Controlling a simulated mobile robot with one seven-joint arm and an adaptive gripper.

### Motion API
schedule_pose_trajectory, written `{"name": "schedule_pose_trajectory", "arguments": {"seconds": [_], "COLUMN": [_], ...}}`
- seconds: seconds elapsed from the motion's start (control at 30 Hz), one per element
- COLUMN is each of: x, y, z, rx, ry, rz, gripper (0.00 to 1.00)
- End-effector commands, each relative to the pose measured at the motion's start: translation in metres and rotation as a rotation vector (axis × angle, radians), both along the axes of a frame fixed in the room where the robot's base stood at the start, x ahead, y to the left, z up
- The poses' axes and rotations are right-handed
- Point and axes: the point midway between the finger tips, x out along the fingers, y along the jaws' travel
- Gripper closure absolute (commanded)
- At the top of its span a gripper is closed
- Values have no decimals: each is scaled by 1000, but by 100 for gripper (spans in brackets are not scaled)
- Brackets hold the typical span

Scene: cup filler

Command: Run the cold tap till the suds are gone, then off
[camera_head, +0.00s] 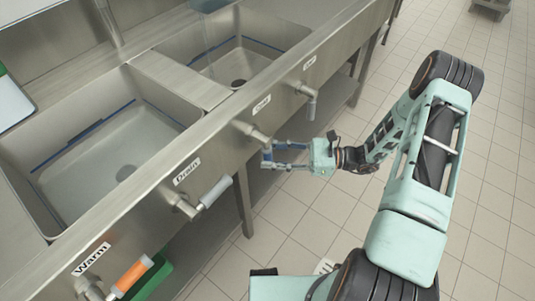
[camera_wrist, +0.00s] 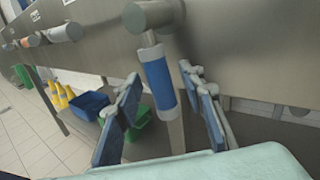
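The cold tap's handle is a blue grip with pale ends. In the wrist view the blue handle (camera_wrist: 159,82) hangs down from its round metal valve (camera_wrist: 150,16), between my two fingers. My gripper (camera_wrist: 165,108) is open, with a gap on both sides of the handle. In the head view my gripper (camera_head: 268,154) is at the valve below the "Cold" label (camera_head: 261,104), and its fingers mostly hide the handle. The left basin (camera_head: 165,108) has a blue line along its walls and a dark drain in its pale floor. I cannot make out suds in it.
The drain handle (camera_head: 215,192), grey, and the warm handle (camera_head: 133,274), orange, stick out along the sink front. Another grey handle (camera_head: 311,108) is further right. A green bin (camera_head: 152,280) is below the counter. Tiled floor (camera_head: 490,160) is open at right.

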Motion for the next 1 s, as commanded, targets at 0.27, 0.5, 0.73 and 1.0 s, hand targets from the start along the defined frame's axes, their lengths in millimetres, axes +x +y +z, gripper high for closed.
{"name": "schedule_pose_trajectory", "arguments": {"seconds": [0.27,0.5,0.73,1.0], "x": [1,1,1,1], "y": [13,13,12,12], "z": [0,0,0,0], "rx": [0,0,0,0], "ry": [-1,0,0,0], "rz": [-1,-1,0,-1], "gripper": [64,71,96,100]}}
